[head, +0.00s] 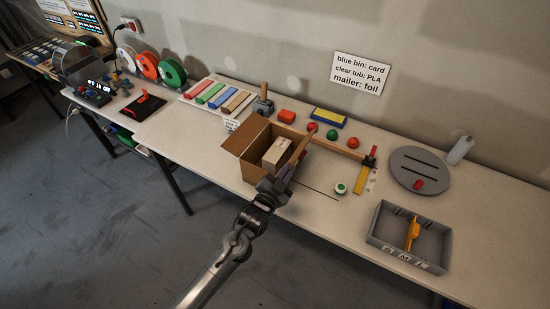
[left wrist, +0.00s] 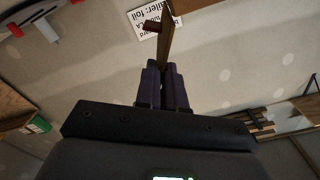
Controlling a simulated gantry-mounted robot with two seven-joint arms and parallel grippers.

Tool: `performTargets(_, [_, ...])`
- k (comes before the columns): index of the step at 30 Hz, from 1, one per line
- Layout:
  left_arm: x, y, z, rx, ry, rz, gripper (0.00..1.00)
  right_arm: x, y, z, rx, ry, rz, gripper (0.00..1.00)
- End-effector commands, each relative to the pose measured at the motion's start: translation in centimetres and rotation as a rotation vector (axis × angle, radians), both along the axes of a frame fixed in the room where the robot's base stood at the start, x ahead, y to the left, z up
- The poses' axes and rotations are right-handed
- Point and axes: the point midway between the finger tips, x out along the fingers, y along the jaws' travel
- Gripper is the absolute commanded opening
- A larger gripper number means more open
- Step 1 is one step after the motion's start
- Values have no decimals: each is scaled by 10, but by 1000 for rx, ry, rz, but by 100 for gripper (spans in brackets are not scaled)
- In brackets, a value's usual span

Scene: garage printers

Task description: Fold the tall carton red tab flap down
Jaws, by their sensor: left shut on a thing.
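The tall brown carton (head: 255,170) stands on the bench, open at the top, with a pale box (head: 277,153) inside. One flap (head: 242,137) leans outward at its left. The red tab flap (head: 299,146) stands up at the right side of the carton. My left gripper (head: 287,173) is at the carton's near right corner, its fingers shut on this flap. In the left wrist view the flap (left wrist: 166,42) shows edge-on between the closed fingers (left wrist: 165,82), with the dark red tab (left wrist: 151,27) at its side. My right gripper is not in view.
A white-green roll (head: 341,188), a grey turntable (head: 419,173) and a grey divided tray (head: 376,236) stand to the right.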

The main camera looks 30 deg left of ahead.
Motion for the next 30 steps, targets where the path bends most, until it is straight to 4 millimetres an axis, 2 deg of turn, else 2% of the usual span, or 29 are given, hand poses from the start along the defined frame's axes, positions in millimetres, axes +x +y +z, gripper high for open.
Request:
performTargets(10, [0, 2, 0, -28, 4, 2, 0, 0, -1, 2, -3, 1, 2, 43])
performTargets(21, [0, 19, 6, -343, 12, 3, 0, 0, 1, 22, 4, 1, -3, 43])
performTargets(30, [0, 21, 4, -394, 12, 1, 0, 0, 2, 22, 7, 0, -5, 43])
